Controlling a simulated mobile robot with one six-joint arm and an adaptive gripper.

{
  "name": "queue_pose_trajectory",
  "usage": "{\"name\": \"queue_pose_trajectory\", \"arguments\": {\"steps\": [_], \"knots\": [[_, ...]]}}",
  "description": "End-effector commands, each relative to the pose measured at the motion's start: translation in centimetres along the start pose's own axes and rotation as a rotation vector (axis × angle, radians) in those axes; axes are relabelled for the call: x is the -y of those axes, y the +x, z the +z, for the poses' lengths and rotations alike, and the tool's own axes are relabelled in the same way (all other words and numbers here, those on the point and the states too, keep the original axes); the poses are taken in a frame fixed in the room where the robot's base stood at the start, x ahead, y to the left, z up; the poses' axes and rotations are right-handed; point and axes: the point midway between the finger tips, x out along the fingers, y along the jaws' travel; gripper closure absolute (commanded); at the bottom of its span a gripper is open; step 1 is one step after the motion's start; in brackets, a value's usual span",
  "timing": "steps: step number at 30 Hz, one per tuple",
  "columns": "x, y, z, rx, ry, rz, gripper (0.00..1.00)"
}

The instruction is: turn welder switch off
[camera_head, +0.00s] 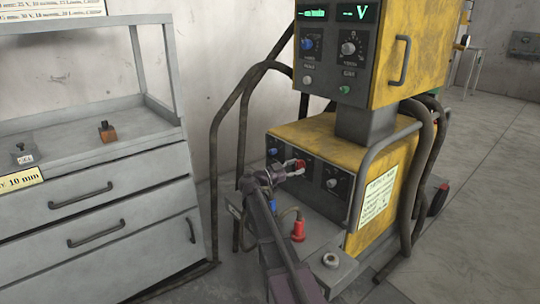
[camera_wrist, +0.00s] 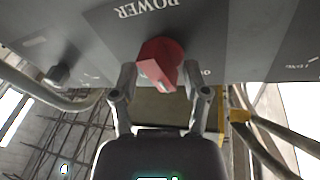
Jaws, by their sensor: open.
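The welder (camera_head: 375,155) is a yellow and grey cabinet with a control box on top. Its red rotary power switch (camera_head: 302,163) is on the lower front panel. In the wrist view the red switch (camera_wrist: 160,62) shows close up beside the word POWER on the dark panel. Its raised grip looks slanted, but I cannot tell which setting it is at. My gripper (camera_wrist: 164,84) is open, with one finger on each side of the switch. In the head view my gripper (camera_head: 297,168) is at the panel, partly covering it. I cannot tell whether the fingers touch the switch.
A red connector (camera_head: 298,230) stands below on the welder's base. Thick cables loop beside the cabinet. A grey drawer cabinet (camera_head: 95,215) stands at left.

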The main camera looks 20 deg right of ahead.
Motion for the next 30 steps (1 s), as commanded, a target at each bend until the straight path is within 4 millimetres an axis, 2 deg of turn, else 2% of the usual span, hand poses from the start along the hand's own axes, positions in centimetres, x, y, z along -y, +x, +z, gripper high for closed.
{"name": "queue_pose_trajectory", "arguments": {"steps": [21, 30], "knots": [[0.0, 0.0, -0.3, 0.098, 0.488, 0.095, 0.41], [0.2, -4.2, -0.6, 0.099, 0.491, 0.094, 0.41]]}}
